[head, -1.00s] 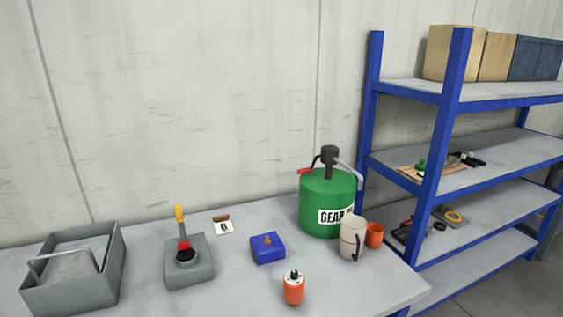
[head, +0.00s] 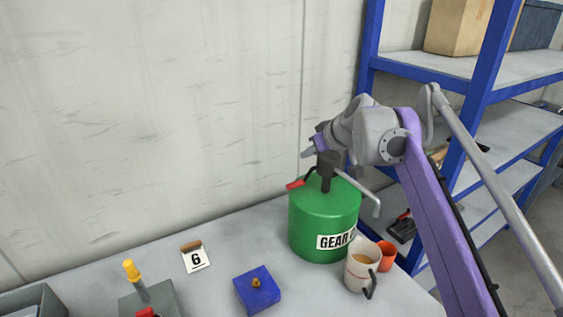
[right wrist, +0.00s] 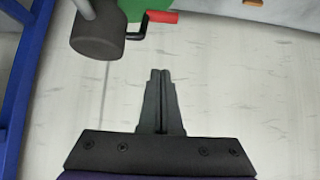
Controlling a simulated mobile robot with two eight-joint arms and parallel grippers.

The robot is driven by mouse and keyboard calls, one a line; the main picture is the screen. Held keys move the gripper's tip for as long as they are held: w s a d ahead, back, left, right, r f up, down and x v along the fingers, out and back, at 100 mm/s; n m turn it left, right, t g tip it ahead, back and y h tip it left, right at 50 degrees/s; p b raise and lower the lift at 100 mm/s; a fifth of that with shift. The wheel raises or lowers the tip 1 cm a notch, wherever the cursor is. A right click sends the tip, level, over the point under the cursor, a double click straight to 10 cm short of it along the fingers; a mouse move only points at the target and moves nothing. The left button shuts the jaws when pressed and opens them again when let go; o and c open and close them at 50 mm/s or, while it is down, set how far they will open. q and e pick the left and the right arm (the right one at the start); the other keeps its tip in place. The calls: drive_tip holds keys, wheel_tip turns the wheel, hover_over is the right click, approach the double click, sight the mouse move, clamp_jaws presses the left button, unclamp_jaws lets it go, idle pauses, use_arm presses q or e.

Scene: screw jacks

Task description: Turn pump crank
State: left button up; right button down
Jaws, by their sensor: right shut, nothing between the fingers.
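A green drum (head: 322,222) labelled "GEAR" stands at the back right of the bench, with a dark pump (head: 327,172) upright on top and a grey spout to the right. The pump's crank has a red handle (head: 296,184) pointing left; the red handle (right wrist: 162,16) and the dark pump head (right wrist: 97,36) also show in the right wrist view. My right gripper (head: 307,154) is above and behind the red handle, beside the pump head. In the right wrist view its fingers (right wrist: 160,72) are shut, empty and apart from the crank. My left gripper is not in view.
A mug (head: 360,268) and an orange cup (head: 387,256) stand in front of the drum. A blue box (head: 258,289), a card with a 6 (head: 196,258) and a grey base with a yellow-topped lever (head: 136,280) lie left. A blue-framed shelf (head: 372,40) stands right.

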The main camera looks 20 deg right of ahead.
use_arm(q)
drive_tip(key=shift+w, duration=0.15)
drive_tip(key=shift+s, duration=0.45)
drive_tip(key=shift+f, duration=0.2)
use_arm(e)
hover_over(297, 185)
drive_tip(key=w, duration=0.2)
wheel_tip(297, 185, down, 7)
drive_tip(key=shift+w+a+r, duration=0.15)
use_arm(q)
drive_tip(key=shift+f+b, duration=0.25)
drive_tip(key=shift+b, duration=0.15)
use_arm(e)
drive_tip(key=shift+s+f, duration=0.75)
drive_tip(key=shift+f, duration=0.35)
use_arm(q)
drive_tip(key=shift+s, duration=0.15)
use_arm(e)
drive_tip(key=shift+s+f, duration=0.35)
drive_tip(key=shift+w+f, duration=0.1)
use_arm(q)
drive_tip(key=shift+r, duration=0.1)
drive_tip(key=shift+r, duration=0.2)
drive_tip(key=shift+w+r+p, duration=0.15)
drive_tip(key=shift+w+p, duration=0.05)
drive_tip(key=shift+p, duration=0.15)
use_arm(e)
drive_tip(key=shift+g, duration=0.3)
